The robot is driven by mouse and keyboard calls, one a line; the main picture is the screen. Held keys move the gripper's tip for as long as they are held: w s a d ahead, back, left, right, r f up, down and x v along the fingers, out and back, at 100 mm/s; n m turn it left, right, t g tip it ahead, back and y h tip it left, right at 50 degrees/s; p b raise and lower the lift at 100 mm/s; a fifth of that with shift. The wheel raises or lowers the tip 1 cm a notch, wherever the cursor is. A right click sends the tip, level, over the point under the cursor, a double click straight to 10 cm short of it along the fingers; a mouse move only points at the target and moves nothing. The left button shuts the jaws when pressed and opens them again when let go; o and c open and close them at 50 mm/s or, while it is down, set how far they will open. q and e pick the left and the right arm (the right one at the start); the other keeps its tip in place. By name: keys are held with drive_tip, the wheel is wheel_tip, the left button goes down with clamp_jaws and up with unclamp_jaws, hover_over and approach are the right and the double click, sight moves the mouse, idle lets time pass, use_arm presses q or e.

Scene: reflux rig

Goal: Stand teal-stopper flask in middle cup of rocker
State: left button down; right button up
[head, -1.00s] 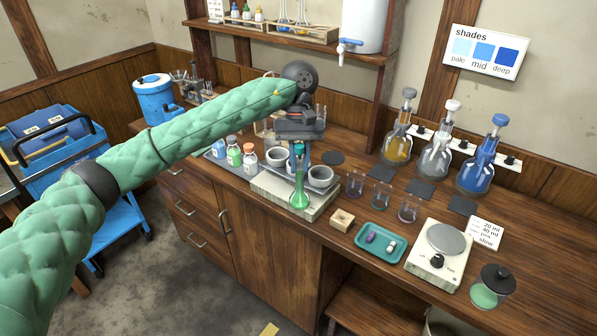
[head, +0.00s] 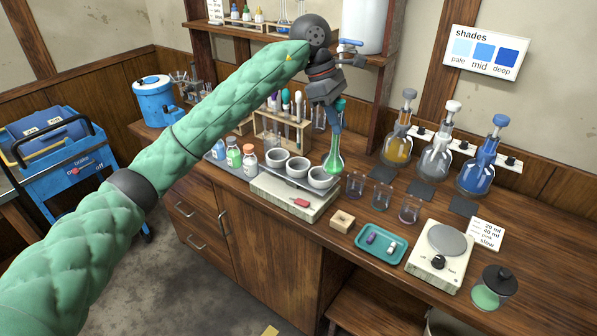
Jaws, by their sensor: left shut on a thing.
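The teal-stopper flask (head: 334,162), with green liquid in its bulb, is held roughly upright by its neck in my left gripper (head: 338,112). The gripper is shut at the teal stopper (head: 341,103) and partly hides the neck. The rocker (head: 290,197) is a pale box with a row of three grey cups. The middle cup (head: 298,167) looks empty and is left of the flask. The left cup (head: 276,158) and right cup (head: 320,177) also look empty. The flask bulb shows at the back right of the right cup; I cannot tell its height above the bench. My right gripper is not in view.
A test-tube rack (head: 283,132) stands behind the rocker. Capped bottles (head: 249,157) stand at its left. Small glass beakers (head: 382,196) stand at its right, near a wooden block (head: 342,220) and a teal tray (head: 381,243). Three stoppered flasks line the back right.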

use_arm(q)
drive_tip(key=n, duration=0.1)
drive_tip(key=n+t, duration=0.1)
drive_tip(key=n, duration=0.1)
drive_tip(key=w+r+n, duration=0.1)
drive_tip(key=shift+d+n+t+h, duration=0.1)
drive_tip(key=shift+n+t+h, duration=0.2)
drive_tip(key=n, duration=0.2)
drive_tip(key=n+t, duration=0.1)
drive_tip(key=w+r+n+t, duration=0.1)
drive_tip(key=n, duration=0.1)
drive_tip(key=shift+n, duration=0.3)
drive_tip(key=n+t+y, duration=0.1)
drive_tip(key=n, duration=0.2)
drive_tip(key=n+y, duration=0.1)
drive_tip(key=n, duration=0.2)
drive_tip(key=w+a+n+t+y, duration=0.1)
drive_tip(key=n, duration=0.2)
drive_tip(key=shift+r+n+t, duration=0.2)
drive_tip(key=shift+n+t, duration=0.1)
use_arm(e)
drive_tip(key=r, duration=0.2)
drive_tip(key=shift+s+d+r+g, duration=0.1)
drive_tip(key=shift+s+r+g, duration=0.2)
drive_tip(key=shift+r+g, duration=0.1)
